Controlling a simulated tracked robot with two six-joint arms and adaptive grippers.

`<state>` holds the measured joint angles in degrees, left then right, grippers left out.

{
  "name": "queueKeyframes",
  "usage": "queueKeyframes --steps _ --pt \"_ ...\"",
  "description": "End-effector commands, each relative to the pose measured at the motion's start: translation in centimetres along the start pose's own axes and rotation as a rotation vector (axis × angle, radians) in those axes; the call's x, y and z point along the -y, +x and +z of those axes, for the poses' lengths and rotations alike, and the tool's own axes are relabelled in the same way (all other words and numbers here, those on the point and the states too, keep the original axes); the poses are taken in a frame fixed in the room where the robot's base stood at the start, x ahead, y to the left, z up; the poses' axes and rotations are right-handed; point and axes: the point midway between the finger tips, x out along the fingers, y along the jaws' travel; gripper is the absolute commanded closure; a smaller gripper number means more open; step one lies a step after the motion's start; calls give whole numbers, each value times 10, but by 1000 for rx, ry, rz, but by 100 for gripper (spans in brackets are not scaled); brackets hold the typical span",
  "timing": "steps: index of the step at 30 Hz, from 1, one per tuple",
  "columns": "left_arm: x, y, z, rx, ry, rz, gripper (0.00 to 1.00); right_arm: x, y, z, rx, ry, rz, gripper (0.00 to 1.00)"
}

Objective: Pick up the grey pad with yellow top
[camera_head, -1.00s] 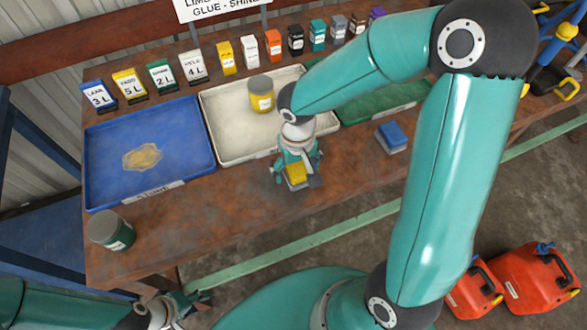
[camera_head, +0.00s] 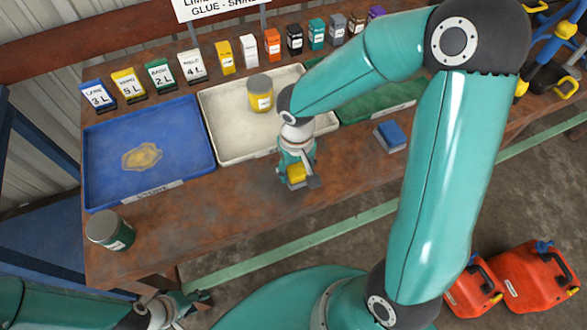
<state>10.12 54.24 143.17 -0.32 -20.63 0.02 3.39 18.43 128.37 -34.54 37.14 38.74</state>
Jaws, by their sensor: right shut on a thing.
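The grey pad with yellow top (camera_head: 297,174) is at the front part of the bench, in front of the white tray. My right gripper (camera_head: 296,170) comes down over it from above and is shut on it. The fingers cover most of the pad's grey part, and only the yellow top shows clearly. I cannot tell whether the pad touches the bench. My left gripper (camera_head: 190,305) is at the bottom left, below the bench's front edge and far from the pad. Its fingers are small and partly cut off, so its opening is unclear.
A blue-topped pad (camera_head: 390,137) lies right of my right gripper. A blue tray (camera_head: 200,140), a white tray (camera_head: 215,118) with a yellow can (camera_head: 260,98), and a green tray (camera_head: 375,105) stand behind. A dark green can (camera_head: 108,231) stands at the front left.

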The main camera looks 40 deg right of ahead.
Motion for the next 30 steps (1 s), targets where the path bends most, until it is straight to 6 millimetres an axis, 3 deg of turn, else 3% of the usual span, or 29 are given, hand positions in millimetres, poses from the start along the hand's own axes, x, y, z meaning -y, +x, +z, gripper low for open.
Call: queueKeyframes --steps 5,11,24,30 --pt "0 -1 0 0 0 0 60 0 -10 -1 -3 1 0 77" --pt "0 -1 0 0 0 0 60 1 -39 -2 -8 0 -1 77" --pt "0 -1 0 0 0 0 60 1 -154 -1 -7 -2 -3 77" --pt "0 -1 0 0 0 0 60 1 -187 -1 -4 -3 -2 77"
